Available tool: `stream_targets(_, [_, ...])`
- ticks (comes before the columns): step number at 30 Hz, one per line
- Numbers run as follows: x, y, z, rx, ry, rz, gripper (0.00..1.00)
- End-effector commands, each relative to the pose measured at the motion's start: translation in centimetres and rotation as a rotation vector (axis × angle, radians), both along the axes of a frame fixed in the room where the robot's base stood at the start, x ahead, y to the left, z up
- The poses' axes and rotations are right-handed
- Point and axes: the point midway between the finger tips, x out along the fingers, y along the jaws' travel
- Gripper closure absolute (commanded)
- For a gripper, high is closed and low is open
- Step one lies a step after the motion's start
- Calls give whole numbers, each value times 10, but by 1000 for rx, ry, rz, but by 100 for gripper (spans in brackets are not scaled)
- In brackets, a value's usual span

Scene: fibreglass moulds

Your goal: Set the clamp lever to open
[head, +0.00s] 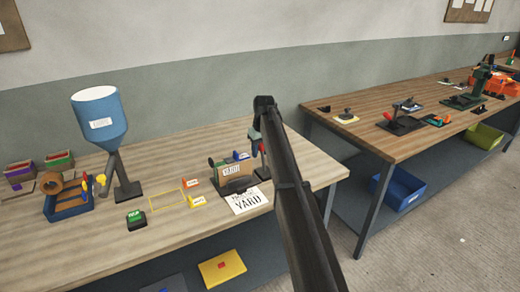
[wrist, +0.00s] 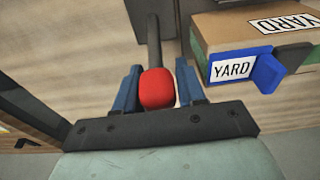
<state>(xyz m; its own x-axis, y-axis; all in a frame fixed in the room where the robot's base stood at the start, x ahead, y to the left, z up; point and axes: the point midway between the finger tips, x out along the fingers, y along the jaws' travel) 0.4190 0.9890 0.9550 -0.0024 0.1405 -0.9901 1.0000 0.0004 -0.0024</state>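The clamp lever shows in the wrist view as a dark shaft (wrist: 153,40) ending in a red knob (wrist: 157,90). The knob lies between the two blue fingers of my gripper (wrist: 158,82), close to the palm. The clamp's base is mostly hidden behind my arm.
A box mould labelled YARD (head: 233,176) stands just left of the clamp, with a blue tab (wrist: 262,72) close to my fingers. A YARD sheet (head: 247,200) lies in front. A blue hopper (head: 99,117) stands left. A second bench (head: 435,115) is across a gap.

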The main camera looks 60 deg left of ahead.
Motion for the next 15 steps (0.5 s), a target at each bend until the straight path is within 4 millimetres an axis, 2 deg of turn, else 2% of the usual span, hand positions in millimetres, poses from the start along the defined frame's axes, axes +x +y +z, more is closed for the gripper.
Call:
stream_targets(1, [-1,-1,-2,-1,1,0,56])
stream_targets(6, [0,0,1,3,-1,0,43])
stream_targets(15, [1,1,6,6,-2,0,43])
